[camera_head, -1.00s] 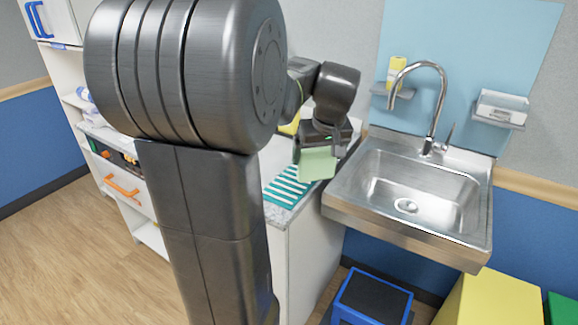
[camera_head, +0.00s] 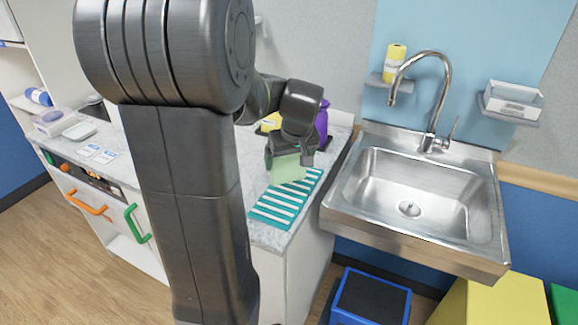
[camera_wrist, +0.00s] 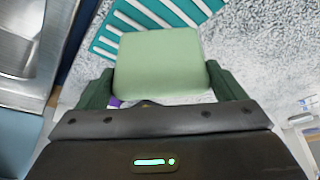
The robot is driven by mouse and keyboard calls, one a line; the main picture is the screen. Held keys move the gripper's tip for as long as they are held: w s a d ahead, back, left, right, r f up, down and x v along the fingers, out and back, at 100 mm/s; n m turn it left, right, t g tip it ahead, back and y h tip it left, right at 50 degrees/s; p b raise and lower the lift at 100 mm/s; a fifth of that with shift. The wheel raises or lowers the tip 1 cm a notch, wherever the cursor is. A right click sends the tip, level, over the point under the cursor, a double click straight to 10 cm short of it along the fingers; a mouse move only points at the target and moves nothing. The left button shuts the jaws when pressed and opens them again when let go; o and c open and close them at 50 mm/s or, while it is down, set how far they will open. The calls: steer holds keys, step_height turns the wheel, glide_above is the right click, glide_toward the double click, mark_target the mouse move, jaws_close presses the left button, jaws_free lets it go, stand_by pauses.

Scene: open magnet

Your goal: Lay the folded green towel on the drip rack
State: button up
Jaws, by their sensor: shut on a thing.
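The folded green towel (camera_head: 288,168) is a pale green pad. In the wrist view the towel (camera_wrist: 160,62) sits between the two dark fingers of my gripper (camera_wrist: 160,88), which is shut on it. In the head view my gripper (camera_head: 290,155) holds it over the far part of the drip rack (camera_head: 272,208). The rack is teal with white slats and lies on the counter. In the wrist view the rack (camera_wrist: 115,28) shows beyond the towel. I cannot tell whether the towel touches the rack.
A steel sink (camera_head: 420,200) with a tap stands right of the counter (camera_head: 262,235). A purple bottle (camera_head: 322,120) and a yellow thing (camera_head: 271,122) are behind my gripper. A blue step stool (camera_head: 371,298) is on the floor below the sink. My arm hides part of the counter.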

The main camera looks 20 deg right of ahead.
steer(key=shift+f, duration=1.3)
steer(key=shift+f, duration=0.1)
steer(key=o, duration=0.7)
steer(key=shift+r, duration=0.4)
steer(key=v, duration=1.1)
steer(key=shift+s+r, duration=0.1)
steer(key=shift+r, duration=0.15)
steer(key=shift+f, duration=0.1)
